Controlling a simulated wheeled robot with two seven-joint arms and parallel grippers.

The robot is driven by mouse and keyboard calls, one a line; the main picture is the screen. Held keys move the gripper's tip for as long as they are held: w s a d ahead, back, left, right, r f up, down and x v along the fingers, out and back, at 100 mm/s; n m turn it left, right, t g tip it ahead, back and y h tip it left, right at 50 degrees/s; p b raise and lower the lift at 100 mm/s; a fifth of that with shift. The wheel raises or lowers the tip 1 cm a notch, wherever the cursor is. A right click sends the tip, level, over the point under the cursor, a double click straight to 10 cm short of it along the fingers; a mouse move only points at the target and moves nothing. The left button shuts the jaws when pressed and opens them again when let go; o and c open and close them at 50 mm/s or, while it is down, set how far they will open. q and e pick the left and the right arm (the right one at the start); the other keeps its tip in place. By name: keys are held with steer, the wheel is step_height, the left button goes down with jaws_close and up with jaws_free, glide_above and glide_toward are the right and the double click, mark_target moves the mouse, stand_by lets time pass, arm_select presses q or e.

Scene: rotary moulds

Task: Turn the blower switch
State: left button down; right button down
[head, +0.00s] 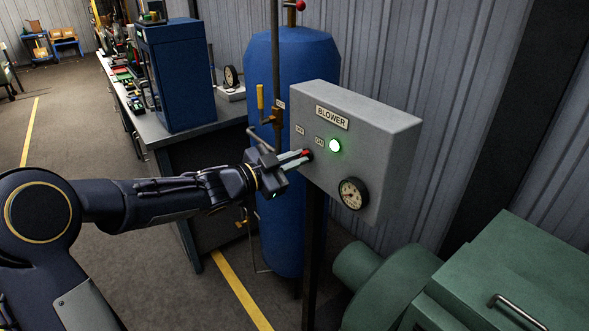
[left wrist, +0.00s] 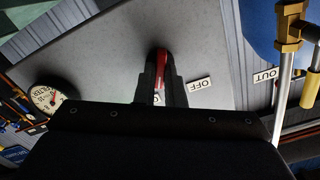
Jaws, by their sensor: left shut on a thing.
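The grey blower box (head: 385,132) stands on a post and bears a BLOWER label (head: 332,117). A round lamp (head: 334,146) on its face glows green. The red blower switch (head: 307,154) sits on the box's face, left of the lamp and below the ON and OFF labels. My left gripper (head: 305,156) is shut on the switch. In the left wrist view the red switch (left wrist: 162,68) shows between the two fingers, with the OFF label (left wrist: 201,85) beside them; the ON label is mostly hidden by a finger. My right gripper is not in view.
A gauge (head: 353,193) is on the box's lower face. A blue tank (head: 290,75) and a pipe with a yellow-handled valve (head: 261,98) stand close behind my gripper. A green machine (head: 480,285) fills the lower right. A workbench (head: 170,140) is at the left.

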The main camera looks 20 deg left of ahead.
arm_select(q)
steer(key=shift+f+m+b, duration=0.1)
steer(key=shift+m+b, duration=0.65)
steer(key=shift+m, duration=0.35)
steer(key=c, duration=1.5)
jaws_free()
steer(key=v, duration=0.7)
steer(key=shift+s+a, duration=0.25)
steer(key=shift+s, duration=0.1)
